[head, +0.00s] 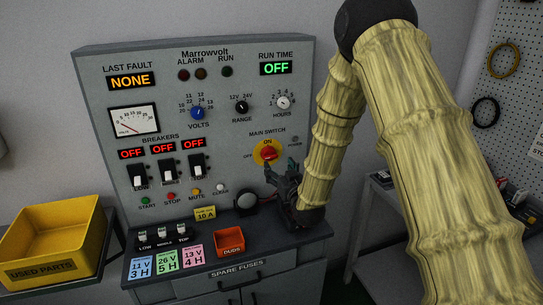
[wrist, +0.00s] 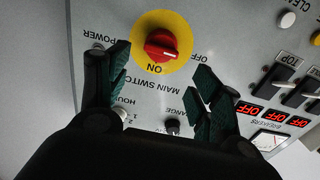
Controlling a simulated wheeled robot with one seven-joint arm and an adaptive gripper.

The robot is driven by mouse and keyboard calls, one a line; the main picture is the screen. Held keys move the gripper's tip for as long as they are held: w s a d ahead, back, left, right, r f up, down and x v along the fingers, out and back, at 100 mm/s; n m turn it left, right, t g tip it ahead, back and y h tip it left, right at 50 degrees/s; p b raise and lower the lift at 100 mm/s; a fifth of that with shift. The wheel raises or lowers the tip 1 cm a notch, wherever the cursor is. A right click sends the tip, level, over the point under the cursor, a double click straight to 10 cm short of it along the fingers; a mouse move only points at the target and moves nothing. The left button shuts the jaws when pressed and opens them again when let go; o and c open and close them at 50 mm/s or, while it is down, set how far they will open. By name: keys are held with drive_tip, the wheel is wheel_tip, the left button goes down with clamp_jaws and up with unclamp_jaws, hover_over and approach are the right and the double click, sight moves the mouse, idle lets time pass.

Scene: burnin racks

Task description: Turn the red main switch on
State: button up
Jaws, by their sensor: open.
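The red main switch knob (head: 268,153) sits on a round yellow plate on the right of the grey panel, with ON above and OFF at its left. In the wrist view, turned upside down, the knob (wrist: 160,44) carries a white mark that points toward the OFF side. My gripper (head: 281,174) is just below and in front of the knob in the head view. In the wrist view my gripper (wrist: 163,62) is open, its dark green fingers apart on either side of the yellow plate, with nothing between them. Contact with the knob does not show.
The run time display (head: 276,68) reads OFF. Breaker switches (head: 168,167) with red OFF displays are at the panel's left, under dials. An orange duds box (head: 230,241) and coloured fuse cards stand on the ledge below. A yellow used parts bin (head: 52,272) is at the left.

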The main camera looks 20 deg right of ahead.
sight(271, 157)
drive_tip(key=w+p, duration=0.3)
drive_tip(key=w, duration=0.6)
drive_tip(key=shift+a, duration=0.2)
drive_tip(key=c, duration=0.9)
